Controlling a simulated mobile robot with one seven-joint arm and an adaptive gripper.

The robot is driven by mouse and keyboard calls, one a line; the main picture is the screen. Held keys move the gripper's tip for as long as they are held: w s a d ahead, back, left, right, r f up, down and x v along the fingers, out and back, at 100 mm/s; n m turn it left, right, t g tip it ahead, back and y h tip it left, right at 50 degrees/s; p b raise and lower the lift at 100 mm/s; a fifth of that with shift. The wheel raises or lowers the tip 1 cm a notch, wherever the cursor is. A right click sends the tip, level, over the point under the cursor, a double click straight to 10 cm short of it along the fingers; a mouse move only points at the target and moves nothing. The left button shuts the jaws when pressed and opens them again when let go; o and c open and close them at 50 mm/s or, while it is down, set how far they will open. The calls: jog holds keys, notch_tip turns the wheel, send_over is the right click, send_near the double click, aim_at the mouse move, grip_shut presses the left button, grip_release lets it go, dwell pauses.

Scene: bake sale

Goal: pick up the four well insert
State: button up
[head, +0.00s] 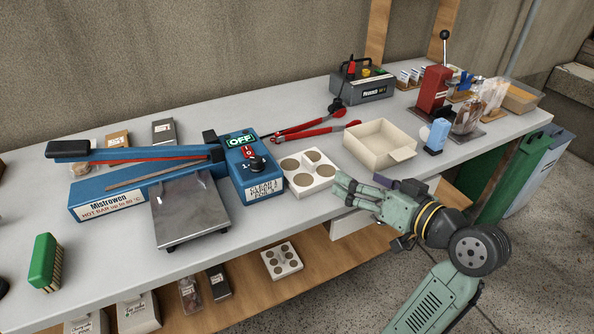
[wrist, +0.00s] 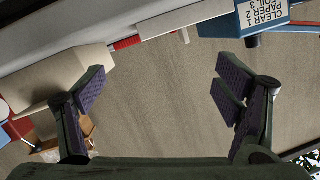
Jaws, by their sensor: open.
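The four well insert (head: 307,186), a cream block with round wells in its top, lies flat on the worktop, just right of the blue sealer's control box. In the wrist view a pale edge that appears to be the insert (wrist: 185,17) shows at the top, with its wells out of sight. My gripper (head: 341,185) is at the insert's right side near the worktop's front edge, fingers pointing left towards it. The wrist view shows my gripper (wrist: 160,78) with fingers spread wide and nothing between them.
The blue sealer (head: 258,172) stands close left of the insert. An open cream box (head: 378,158) is to its right, and red-handled pliers (head: 318,132) lie behind. A similar insert with several wells (head: 282,265) lies on the lower shelf.

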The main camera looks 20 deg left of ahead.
aim_at(328, 171)
jog(key=x, duration=0.5)
jog(key=shift+a+f+p, duration=0.1)
jog(key=shift+f+p, duration=0.05)
jog(key=shift+p, duration=0.2)
jog(key=x, duration=0.2)
jog(key=p+x, duration=0.1)
jog(key=x, duration=0.1)
jog(key=shift+s+a, duration=0.3)
jog(key=shift+w+a+f+p, duration=0.1)
jog(key=shift+w+a+p, duration=0.25)
jog(key=shift+a, duration=0.1)
jog(key=shift+c, duration=0.4)
jog(key=c, duration=1.1)
jog(key=shift+o, duration=0.2)
